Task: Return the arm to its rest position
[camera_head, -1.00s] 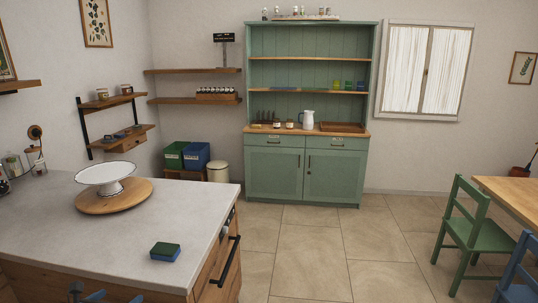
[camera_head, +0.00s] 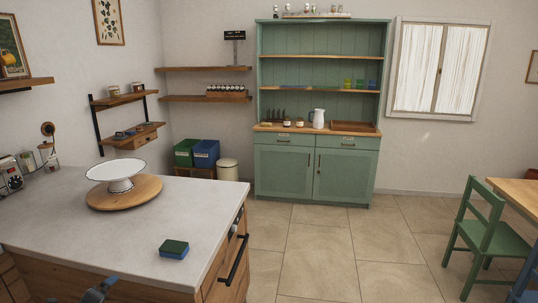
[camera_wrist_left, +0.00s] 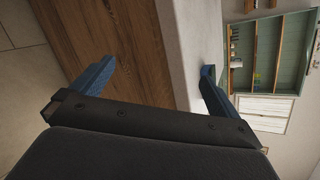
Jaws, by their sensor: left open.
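My left gripper (camera_head: 98,292) shows only in part at the bottom left edge of the head view, in front of the counter's near side. In the left wrist view its two blue fingers (camera_wrist_left: 155,75) are spread wide apart with nothing between them. Beyond them are the counter's wooden side (camera_wrist_left: 120,40) and the edge of its pale top. My right gripper is not in view.
The pale counter (camera_head: 110,225) carries a green and blue sponge (camera_head: 174,249) near its front edge and a white cake stand (camera_head: 122,175) on a round wooden board. A green cabinet (camera_head: 285,172) stands at the back. A green chair (camera_head: 488,236) is at right. The floor between is clear.

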